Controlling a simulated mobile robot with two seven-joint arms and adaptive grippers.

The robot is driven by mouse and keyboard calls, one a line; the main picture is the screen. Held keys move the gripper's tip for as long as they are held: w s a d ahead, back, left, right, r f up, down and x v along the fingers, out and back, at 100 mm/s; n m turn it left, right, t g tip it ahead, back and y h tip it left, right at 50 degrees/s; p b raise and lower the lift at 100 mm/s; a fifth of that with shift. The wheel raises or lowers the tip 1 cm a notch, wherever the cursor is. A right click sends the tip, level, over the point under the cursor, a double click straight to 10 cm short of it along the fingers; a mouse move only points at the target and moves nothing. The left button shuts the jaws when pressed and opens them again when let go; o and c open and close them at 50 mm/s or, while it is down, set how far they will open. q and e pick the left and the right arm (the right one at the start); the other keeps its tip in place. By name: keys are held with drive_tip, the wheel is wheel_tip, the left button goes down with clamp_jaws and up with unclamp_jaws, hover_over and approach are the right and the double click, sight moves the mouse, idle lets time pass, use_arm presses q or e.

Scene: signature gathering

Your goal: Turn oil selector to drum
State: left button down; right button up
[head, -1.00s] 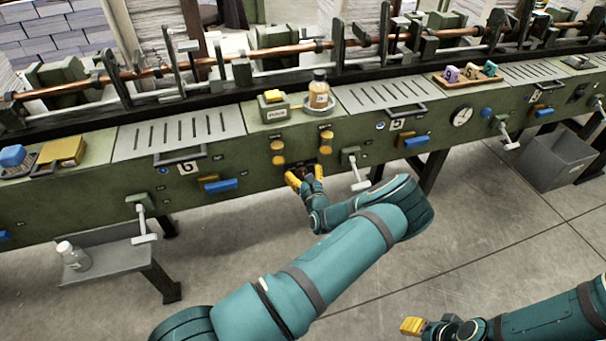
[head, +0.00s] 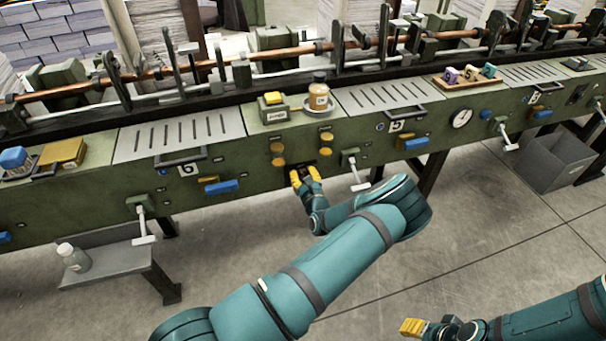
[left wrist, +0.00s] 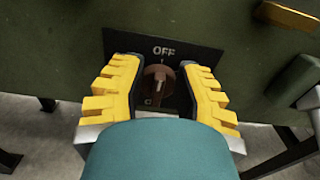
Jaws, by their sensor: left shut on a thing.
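The oil selector is a round brown knob (left wrist: 157,84) with a pale mark, on a dark plate (left wrist: 185,50) with "OFF" at its top. Part of another letter shows at the knob's lower left; the rest of the plate is hidden by my gripper. My left gripper (left wrist: 160,88) has its yellow fingers on both sides of the knob and is shut on it. In the head view my left gripper (head: 306,178) is at the front panel, below two yellow knobs. My right gripper (head: 428,328) hangs low at the bottom right, away from the machine; its finger gap is unclear.
The green machine (head: 365,134) runs across the view. A white-handled lever (head: 358,174) sticks out just right of my left gripper. A bottle (head: 319,94) and a yellow-topped box (head: 273,106) stand on top. A grey bin (head: 557,163) is at the right. The floor in front is clear.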

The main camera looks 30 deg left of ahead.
use_arm(q)
drive_tip(key=shift+a+r+n+p, duration=0.1)
drive_tip(key=shift+a+n+p, duration=0.05)
drive_tip(key=shift+n+p, duration=0.65)
drive_tip(key=n, duration=0.1)
drive_tip(key=n+p, duration=0.1)
drive_tip(key=shift+s+a+n, duration=0.1)
drive_tip(key=shift+s+n, duration=0.1)
drive_tip(key=shift+n, duration=0.2)
drive_tip(key=n+p, duration=0.1)
drive_tip(key=n, duration=0.2)
drive_tip(key=shift+s+a, duration=0.1)
drive_tip(key=shift+f+n+p, duration=0.3)
drive_tip(key=shift+n+p, duration=0.05)
drive_tip(key=shift+n, duration=0.75)
drive_tip(key=c, duration=0.5)
unclamp_jaws()
drive_tip(key=shift+f, duration=0.1)
drive_tip(key=shift+s, duration=0.1)
